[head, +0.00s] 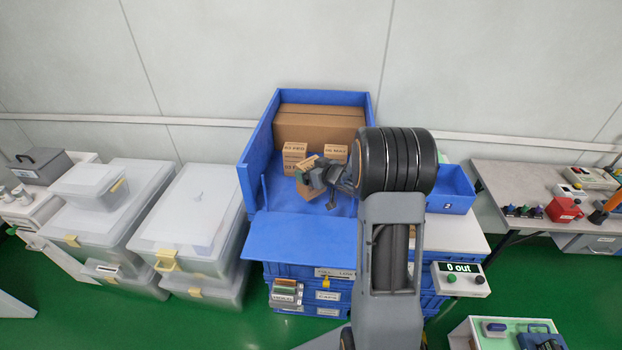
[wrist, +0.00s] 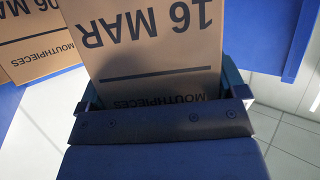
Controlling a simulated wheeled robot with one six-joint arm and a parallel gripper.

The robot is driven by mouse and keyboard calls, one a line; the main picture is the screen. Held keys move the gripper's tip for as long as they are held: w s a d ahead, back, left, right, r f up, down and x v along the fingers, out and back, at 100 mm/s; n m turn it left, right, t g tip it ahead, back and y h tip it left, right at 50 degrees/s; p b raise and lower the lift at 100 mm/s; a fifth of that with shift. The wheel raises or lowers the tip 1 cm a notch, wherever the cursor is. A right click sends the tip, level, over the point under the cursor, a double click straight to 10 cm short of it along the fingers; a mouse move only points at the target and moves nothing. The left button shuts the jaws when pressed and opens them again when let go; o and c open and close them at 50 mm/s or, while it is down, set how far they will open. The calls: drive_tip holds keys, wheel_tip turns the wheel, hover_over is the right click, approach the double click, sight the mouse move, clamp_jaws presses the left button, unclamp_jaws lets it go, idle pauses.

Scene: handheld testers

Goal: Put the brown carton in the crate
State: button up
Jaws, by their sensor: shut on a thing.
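My gripper (wrist: 160,108) is shut on a brown carton (wrist: 150,45). The carton is printed "16 MAR" and "MOUTHPIECES", upside down in the wrist view. In the head view my gripper (head: 318,178) is inside the large open-fronted blue bin (head: 255,150), and the held carton (head: 308,161) shows partly, tilted, behind the fingers. Whether it touches the bin floor is hidden. A small blue crate (head: 451,203) marked "2" stands to the right of the bin, partly hidden by my arm.
Other brown cartons (head: 294,150) stand in the bin, with a large one (head: 318,124) at the back; one (wrist: 35,45) is close left of the held carton. The bin's front flap (head: 300,236) is down. A "0 out" counter box (head: 460,280) stands at right.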

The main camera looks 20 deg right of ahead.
drive_tip(key=shift+w+f, duration=0.25)
drive_tip(key=shift+f, duration=1.55)
drive_tip(key=shift+f, duration=0.15)
drive_tip(key=o, duration=0.7)
